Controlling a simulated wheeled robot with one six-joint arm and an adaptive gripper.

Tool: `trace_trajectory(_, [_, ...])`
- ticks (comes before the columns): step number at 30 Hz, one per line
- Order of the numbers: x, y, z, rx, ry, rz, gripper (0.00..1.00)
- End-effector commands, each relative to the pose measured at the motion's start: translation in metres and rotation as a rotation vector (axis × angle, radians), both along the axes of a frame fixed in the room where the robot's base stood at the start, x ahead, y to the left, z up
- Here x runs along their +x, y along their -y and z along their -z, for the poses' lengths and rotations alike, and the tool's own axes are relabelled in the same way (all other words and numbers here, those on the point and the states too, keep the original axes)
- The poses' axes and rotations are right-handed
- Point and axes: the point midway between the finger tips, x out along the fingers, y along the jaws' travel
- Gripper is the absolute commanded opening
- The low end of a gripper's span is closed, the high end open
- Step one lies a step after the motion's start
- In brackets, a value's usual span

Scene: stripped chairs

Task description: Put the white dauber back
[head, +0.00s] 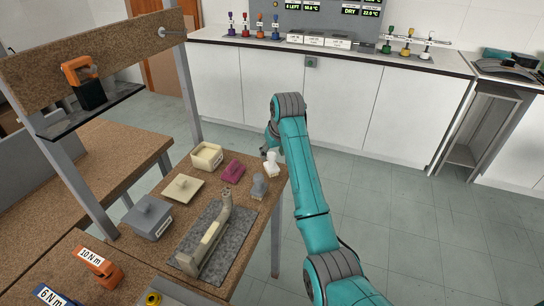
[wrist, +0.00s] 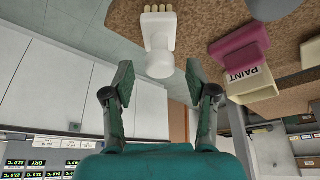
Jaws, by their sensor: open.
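The white dauber (head: 271,165) is at the far right corner of the brown speckled bench, close to its edge. In the wrist view the white dauber (wrist: 159,35) shows a pale toothed end at the top and a rounded end toward my gripper. My gripper (wrist: 160,76) is open, with one dark finger on each side of the line to that rounded end. I see no finger closed on the dauber. In the head view my gripper (head: 267,147) is at the bench corner, just beyond the dauber and partly hidden by my arm.
A cream box (head: 206,156), a grey lidded box (head: 147,217) and a long beige part on a grey mat (head: 240,210) share the bench (head: 177,163). Floor is clear at right.

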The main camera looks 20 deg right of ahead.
Motion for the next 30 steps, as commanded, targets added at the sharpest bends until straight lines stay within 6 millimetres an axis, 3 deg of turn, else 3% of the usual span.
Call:
trace_trajectory(6, [-0.016,0.003,-0.044,0.000,0.005,0.000,0.57])
trace_trajectory(15, [-0.032,0.005,-0.080,0.000,0.002,0.000,0.57])
trace_trajectory(30, [-0.035,0.006,-0.085,0.000,0.000,0.000,0.57])
